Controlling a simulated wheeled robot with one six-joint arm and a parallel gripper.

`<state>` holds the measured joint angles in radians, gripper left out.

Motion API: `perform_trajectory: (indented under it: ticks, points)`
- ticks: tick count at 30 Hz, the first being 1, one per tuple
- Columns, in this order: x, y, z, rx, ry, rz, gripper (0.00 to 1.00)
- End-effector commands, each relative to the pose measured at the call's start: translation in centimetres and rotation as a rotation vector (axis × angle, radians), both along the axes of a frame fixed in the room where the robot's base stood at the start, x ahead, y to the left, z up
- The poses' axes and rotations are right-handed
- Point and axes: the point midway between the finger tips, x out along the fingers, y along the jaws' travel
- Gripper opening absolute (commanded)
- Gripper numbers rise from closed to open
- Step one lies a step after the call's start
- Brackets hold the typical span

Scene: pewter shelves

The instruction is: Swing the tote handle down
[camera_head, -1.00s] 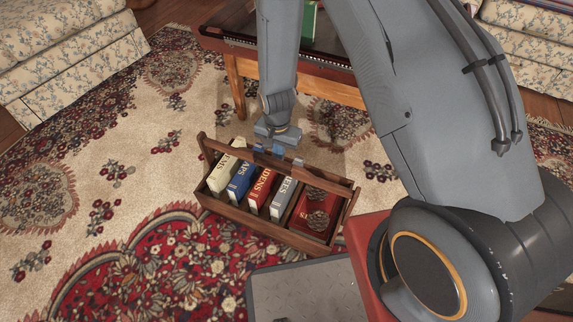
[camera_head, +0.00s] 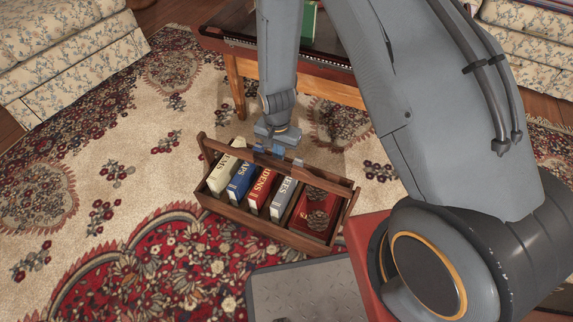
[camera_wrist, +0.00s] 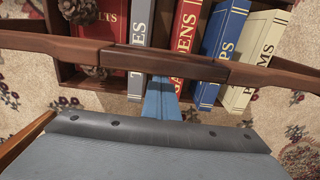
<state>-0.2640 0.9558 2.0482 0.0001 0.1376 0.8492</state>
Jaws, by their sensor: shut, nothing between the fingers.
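The wooden tote (camera_head: 262,231) stands on the rug with books in it. Its brown handle (camera_head: 323,179) is raised and runs lengthwise above the books, on the far side in the head view. My gripper (camera_head: 277,150) is at the far side of the handle, near its middle. In the wrist view the handle (camera_wrist: 75,50) crosses the whole picture. The blue fingers of my gripper (camera_wrist: 161,88) are together, with nothing between them, and their tips meet the handle's lower edge in the picture. Whether they touch it I cannot tell.
White, blue, red and grey books (camera_head: 286,197) stand in the tote, with pine cones (camera_head: 318,220) at the right end. A wooden table (camera_head: 237,67) is behind my gripper. A floral sofa (camera_head: 65,60) is at the left. Open rug lies left of the tote.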

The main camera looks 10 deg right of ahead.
Motion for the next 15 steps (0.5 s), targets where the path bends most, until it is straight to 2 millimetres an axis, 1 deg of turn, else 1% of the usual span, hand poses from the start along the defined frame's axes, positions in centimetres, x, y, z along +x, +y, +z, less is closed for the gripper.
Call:
perform_trajectory:
  ticks: [11,15]
  points:
    - [0.0,0.0,-0.02,0.0,0.0,0.0,0.0]
    - [0.0,0.0,-0.33,0.0,0.0,0.0,0.0]
